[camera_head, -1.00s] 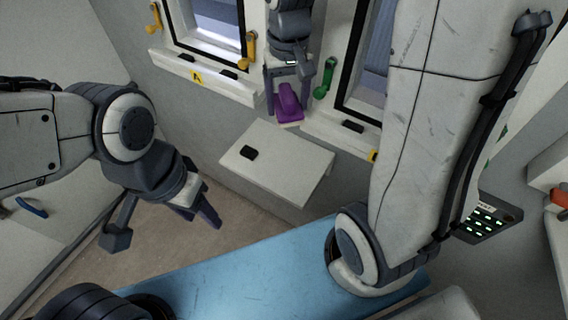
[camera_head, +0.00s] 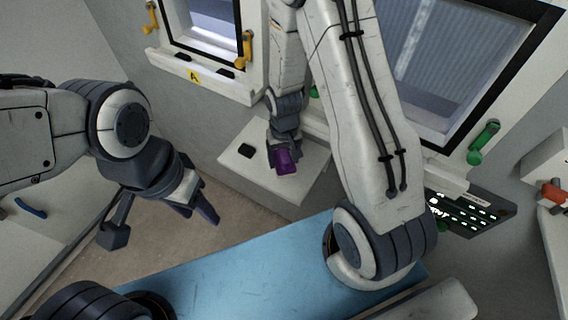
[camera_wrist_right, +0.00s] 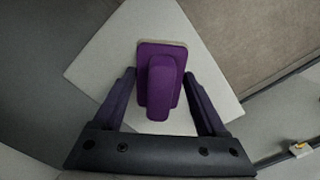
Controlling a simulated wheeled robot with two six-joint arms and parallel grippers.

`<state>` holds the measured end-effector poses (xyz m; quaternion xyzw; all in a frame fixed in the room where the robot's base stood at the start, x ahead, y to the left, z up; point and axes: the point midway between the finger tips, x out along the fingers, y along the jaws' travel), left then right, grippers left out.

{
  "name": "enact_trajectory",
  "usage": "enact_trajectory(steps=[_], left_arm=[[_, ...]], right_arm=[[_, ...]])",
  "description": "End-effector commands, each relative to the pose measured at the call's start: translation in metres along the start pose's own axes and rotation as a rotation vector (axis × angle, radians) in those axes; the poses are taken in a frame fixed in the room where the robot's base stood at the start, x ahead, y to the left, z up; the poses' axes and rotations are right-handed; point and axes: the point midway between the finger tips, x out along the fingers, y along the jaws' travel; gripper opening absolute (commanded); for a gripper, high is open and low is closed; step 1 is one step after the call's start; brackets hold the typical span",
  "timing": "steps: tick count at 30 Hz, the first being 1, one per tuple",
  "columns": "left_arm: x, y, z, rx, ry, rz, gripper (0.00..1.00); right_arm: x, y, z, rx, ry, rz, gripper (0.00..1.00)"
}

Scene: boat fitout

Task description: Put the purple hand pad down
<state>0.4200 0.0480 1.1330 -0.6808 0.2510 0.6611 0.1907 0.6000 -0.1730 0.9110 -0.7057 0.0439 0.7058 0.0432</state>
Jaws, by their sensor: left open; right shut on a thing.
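The purple hand pad (camera_head: 286,162) is in my right gripper (camera_head: 284,165), over the white wall shelf (camera_head: 240,166). In the right wrist view the pad (camera_wrist_right: 160,80) shows a raised grip on a flat base with a pale underside edge. The right gripper's fingers (camera_wrist_right: 160,105) lie on both sides of the grip, and the white shelf (camera_wrist_right: 110,60) spreads out behind it. I cannot tell whether the pad touches the shelf. My left gripper (camera_head: 196,205) is open and empty at the left, away from the shelf.
A small black item (camera_head: 245,151) lies on the shelf's left part. Windows with yellow handles (camera_head: 151,18) and a green handle (camera_head: 483,142) are on the wall behind. A blue surface (camera_head: 240,275) lies in front. A dark panel with lit keys (camera_head: 468,212) is at the right.

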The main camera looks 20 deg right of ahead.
Motion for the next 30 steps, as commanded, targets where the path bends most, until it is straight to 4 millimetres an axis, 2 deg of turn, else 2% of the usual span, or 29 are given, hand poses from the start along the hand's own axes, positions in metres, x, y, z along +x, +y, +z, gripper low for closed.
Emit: enact_trajectory(steps=[8, 20, 21, 22, 30], left_arm=[[-0.003, 0.000, 0.000, 0.000, 0.000, 0.000, 0.50], [0.001, 0.000, 0.000, 0.000, 0.000, 0.000, 0.50], [0.000, 0.000, 0.000, 0.000, 0.000, 0.000, 0.50], [-0.001, 0.000, 0.000, 0.000, 0.000, 0.000, 0.50], [-0.001, 0.000, 0.000, 0.000, 0.000, 0.000, 0.50]], right_arm=[[0.033, 0.000, 0.001, 0.000, -0.002, 0.000, 0.30], [0.039, 0.000, 0.000, 0.000, 0.000, 0.000, 0.30], [0.038, 0.000, 0.000, 0.000, 0.000, 0.000, 0.82], [0.038, 0.000, 0.000, 0.000, 0.000, 0.000, 0.87], [0.037, 0.000, 0.000, 0.000, 0.000, 0.000, 0.87]])
